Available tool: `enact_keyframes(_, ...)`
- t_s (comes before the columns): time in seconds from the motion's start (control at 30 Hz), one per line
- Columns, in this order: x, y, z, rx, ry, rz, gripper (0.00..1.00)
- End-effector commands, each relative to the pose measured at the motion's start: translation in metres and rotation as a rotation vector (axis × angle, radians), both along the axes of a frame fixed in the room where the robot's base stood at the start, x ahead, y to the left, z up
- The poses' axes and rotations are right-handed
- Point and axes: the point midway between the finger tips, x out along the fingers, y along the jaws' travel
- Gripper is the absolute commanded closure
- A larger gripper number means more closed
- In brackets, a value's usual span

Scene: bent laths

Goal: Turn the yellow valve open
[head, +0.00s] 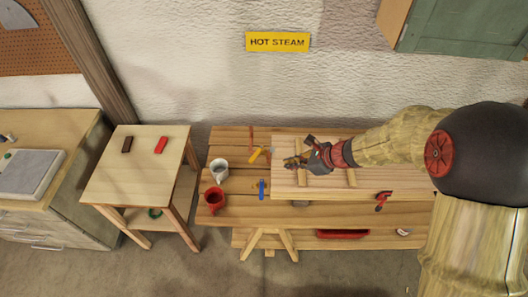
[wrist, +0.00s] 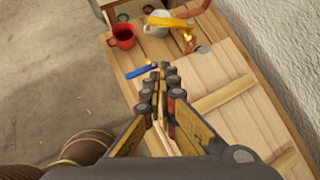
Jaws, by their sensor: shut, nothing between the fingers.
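The yellow valve handle (head: 255,155) is at the back of the wooden bench, just left of my gripper in the head view. It also shows at the top of the wrist view as a slanted yellow lever (wrist: 170,22), beside a copper-coloured pipe (wrist: 196,47). My gripper (head: 289,163) is over the left part of the raised wooden board, to the right of the lever and apart from it. In the wrist view, the fingers (wrist: 163,72) are together with nothing between them. The lever's mounting is too small to make out.
A blue handle (head: 261,188) is in front of the yellow one. A red mug (head: 214,201) and a whitish pot (head: 219,170) stand at the bench's left end. A red handle (head: 383,200) is at the right. A yellow "HOT STEAM" sign (head: 277,42) hangs on the wall.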

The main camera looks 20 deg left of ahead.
Motion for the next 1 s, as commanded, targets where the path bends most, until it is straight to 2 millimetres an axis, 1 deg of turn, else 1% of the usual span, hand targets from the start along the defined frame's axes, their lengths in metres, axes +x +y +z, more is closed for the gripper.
enact_keyframes(0.03,0.000,-0.001,0.005,0.026,0.039,-0.031,1.00)
enact_keyframes(0.17,0.000,0.000,0.005,0.068,0.089,-0.075,1.00)
enact_keyframes(0.27,0.001,0.003,0.000,0.076,0.098,-0.083,1.00)
enact_keyframes(0.37,0.003,0.011,-0.009,0.075,0.099,-0.081,1.00)
enact_keyframes(0.8,0.019,0.068,-0.069,0.071,0.097,-0.077,1.00)
enact_keyframes(0.9,0.024,0.084,-0.066,0.072,0.094,-0.076,1.00)
enact_keyframes(1.0,0.028,0.094,-0.066,0.072,0.093,-0.078,1.00)
